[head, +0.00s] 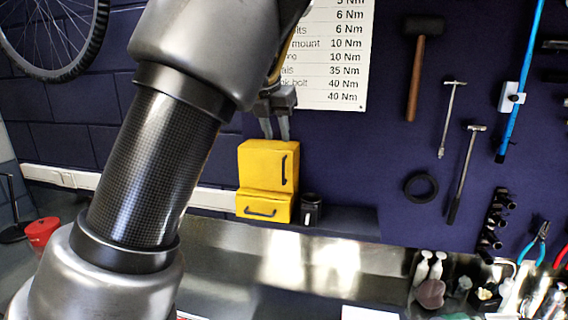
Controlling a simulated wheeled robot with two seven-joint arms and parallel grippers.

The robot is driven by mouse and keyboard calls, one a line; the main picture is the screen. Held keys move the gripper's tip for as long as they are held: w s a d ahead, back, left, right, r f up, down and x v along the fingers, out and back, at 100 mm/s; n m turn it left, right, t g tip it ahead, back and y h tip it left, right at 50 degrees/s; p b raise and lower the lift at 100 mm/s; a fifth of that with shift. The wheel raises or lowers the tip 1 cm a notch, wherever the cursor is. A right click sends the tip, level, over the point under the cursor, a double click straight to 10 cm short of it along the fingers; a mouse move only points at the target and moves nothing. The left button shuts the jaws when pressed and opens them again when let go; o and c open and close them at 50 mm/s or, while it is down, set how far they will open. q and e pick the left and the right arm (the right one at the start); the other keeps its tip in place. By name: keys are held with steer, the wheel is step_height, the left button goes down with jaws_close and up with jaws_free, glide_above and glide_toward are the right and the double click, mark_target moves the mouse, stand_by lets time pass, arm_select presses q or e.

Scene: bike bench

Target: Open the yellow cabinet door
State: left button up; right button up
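The small yellow cabinet (258,160) stands on a ledge against the dark blue wall, near the middle of the head view. Its upper door has a dark vertical handle (284,170) at the right side and looks closed. A drawer below it has a dark horizontal handle (261,212) and also looks closed. My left gripper (275,132) points down just above the cabinet top in the picture. Its two fingers are apart with nothing between them. I cannot tell how far in front of the cabinet they are. My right gripper is out of view.
A dark cup (310,208) stands right beside the cabinet. A torque chart (335,60) hangs above. Tools, including a mallet (417,70), hang on the right wall. A red container (42,234) is at the left. Bottles (430,268) crowd the lower right. My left arm covers much of the left.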

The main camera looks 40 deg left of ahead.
mark_target(283, 161)
arm_select(q)
steer(key=p+x, duration=0.3)
steer(key=x, duration=0.7)
steer(key=shift+f, duration=0.15)
jaws_close()
